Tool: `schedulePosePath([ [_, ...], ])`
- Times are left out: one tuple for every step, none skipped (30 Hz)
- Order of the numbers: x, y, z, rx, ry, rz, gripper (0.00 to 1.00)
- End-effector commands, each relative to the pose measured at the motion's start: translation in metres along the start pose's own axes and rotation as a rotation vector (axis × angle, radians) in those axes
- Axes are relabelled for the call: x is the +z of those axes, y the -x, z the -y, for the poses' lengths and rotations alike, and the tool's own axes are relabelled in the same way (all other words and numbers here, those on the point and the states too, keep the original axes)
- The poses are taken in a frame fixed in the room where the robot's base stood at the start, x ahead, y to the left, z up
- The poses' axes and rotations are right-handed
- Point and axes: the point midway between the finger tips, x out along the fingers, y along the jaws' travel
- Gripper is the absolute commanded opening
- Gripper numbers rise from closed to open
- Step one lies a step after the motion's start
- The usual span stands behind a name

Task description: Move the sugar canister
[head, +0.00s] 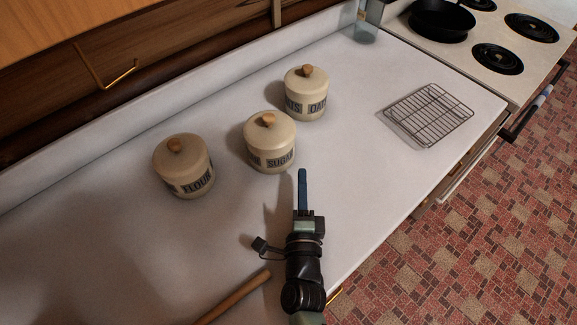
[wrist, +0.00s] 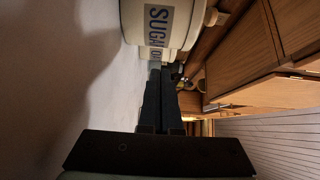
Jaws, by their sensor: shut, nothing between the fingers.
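The sugar canister (head: 270,145) is a cream pot labelled SUGAR with a wooden knob on its lid. It stands upright on the white counter (head: 365,200), between the flour canister (head: 183,166) and the oats canister (head: 306,93). My gripper (head: 302,172) is shut and empty, just in front and to the right of the sugar canister, its blue fingers pointing toward the back. In the wrist view the sugar canister (wrist: 157,22) is at the top, cut off by the frame edge, beyond the shut fingers (wrist: 160,75). I cannot tell whether they touch it.
A wire cooling rack (head: 429,114) lies on the counter at the right. The stove with a black pan (head: 441,20) is at the back right. A wooden rolling pin (head: 236,296) lies left of my arm. The counter's front edge is close on the right.

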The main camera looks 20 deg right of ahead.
Motion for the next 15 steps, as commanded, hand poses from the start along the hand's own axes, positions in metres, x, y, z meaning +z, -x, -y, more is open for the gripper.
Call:
schedulePosePath([
  [0.001,-0.010,0.000,-0.002,-0.003,0.000,0.00],
  [0.006,-0.012,0.003,0.000,-0.003,0.002,0.00],
  [0.011,-0.016,0.003,0.000,-0.003,0.002,0.00],
  [0.013,-0.019,0.003,0.001,-0.003,0.002,0.00],
  [0.016,-0.022,0.003,0.000,-0.003,0.002,0.00],
  [0.019,-0.024,0.002,0.001,-0.002,0.001,0.00],
  [0.021,-0.026,0.002,0.000,-0.001,0.001,0.00],
  [0.023,-0.028,0.002,0.000,-0.001,0.001,0.00],
  [0.025,-0.030,0.001,0.001,0.000,0.001,0.00],
  [0.026,-0.031,0.001,0.001,0.000,0.001,0.00],
  [0.027,-0.032,0.001,0.001,0.000,0.001,0.00],
  [0.028,-0.033,0.001,0.001,0.000,0.001,0.00],
  [0.028,-0.033,0.000,0.001,0.000,0.001,0.00],
  [0.028,-0.034,0.000,0.001,0.000,0.001,0.00],
  [0.029,-0.034,0.000,0.001,0.001,0.001,0.00],
])
